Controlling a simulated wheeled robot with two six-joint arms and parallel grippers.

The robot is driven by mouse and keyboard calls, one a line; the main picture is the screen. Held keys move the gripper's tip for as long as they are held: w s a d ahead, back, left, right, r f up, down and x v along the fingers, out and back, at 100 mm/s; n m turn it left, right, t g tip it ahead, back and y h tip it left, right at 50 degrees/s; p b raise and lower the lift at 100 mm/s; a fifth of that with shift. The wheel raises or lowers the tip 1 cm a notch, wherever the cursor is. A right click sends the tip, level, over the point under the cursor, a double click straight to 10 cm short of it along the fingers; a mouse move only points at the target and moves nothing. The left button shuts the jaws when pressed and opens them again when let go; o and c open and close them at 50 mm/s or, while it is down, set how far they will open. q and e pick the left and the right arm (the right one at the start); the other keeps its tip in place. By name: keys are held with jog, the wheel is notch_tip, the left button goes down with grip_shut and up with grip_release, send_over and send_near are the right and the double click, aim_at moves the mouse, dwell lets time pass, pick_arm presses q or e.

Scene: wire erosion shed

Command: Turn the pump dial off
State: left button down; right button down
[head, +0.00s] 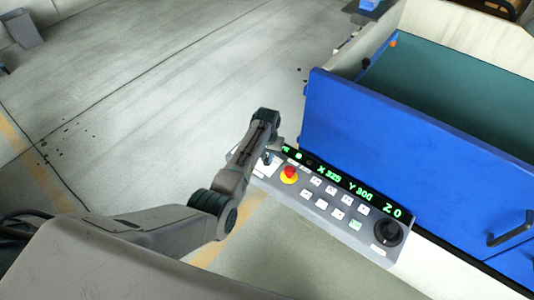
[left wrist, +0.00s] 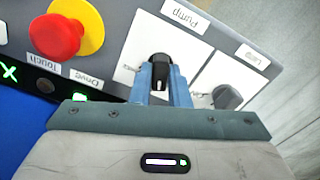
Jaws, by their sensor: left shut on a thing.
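The pump dial (left wrist: 158,68) is a small black knob on a white plate under the label "Pump", which appears upside down in the left wrist view. My left gripper (left wrist: 166,86) has its blue fingers on either side of the dial and is shut on it. In the head view my left gripper (head: 268,154) reaches the left end of the grey control panel (head: 345,230), and its wrist mostly hides the dial there. The dial's exact setting is hard to read. My right gripper does not show.
Beside the pump dial is a second dark dial (left wrist: 227,96) with a partly hidden label. A red stop button (head: 289,174) on a yellow base sits close by. Several white buttons, a green readout and a black handwheel (head: 387,233) follow rightward. The blue machine tank (head: 400,140) stands behind.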

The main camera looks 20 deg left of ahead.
aim_at(267, 158)
pick_arm(q)
jog(key=m, duration=0.2)
jog(key=shift+m+p, duration=0.35)
jog(key=shift+m, duration=0.55)
jog(key=c, duration=1.4)
grip_release()
jog(key=shift+r+b, duration=1.4)
jog(key=shift+r, duration=4)
